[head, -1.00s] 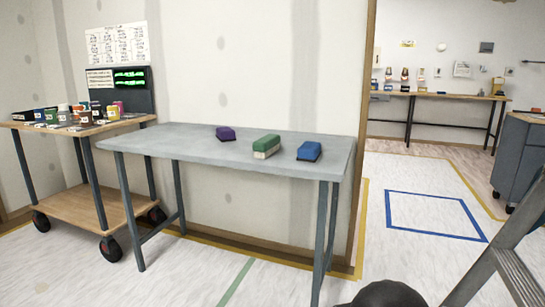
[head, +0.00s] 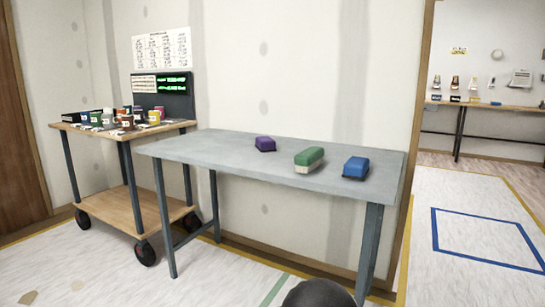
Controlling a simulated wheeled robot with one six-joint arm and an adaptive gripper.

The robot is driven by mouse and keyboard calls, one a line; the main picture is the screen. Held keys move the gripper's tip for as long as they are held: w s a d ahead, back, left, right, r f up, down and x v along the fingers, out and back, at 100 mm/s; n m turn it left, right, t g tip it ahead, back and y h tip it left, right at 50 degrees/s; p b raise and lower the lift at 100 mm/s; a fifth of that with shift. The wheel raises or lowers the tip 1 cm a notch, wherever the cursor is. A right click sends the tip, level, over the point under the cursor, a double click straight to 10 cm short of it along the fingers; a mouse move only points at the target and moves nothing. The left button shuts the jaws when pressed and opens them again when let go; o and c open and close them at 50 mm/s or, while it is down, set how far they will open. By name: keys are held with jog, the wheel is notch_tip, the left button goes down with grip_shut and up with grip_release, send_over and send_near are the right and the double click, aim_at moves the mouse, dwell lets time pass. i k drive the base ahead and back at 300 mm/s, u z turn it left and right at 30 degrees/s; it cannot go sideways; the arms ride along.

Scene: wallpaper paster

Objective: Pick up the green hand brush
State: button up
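The green hand brush (head: 309,158) lies on the grey table (head: 215,151), right of its middle. It has a green top and a pale lower part. A purple brush (head: 265,144) lies to its left and a blue brush (head: 356,167) to its right, both apart from it. A dark rounded shape shows at the bottom edge of the head view, and I take it to be part of my arm. My gripper's fingers do not show.
A wooden cart (head: 158,212) with several small containers stands left of the table. A doorway at the right opens onto another room with a wall bench (head: 490,106) and a blue floor outline (head: 483,239). The floor in front of the table is clear.

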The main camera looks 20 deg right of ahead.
aim_at(305, 161)
jog(key=z, duration=0.1)
jog(key=i, duration=0.95)
jog(key=z, duration=0.5)
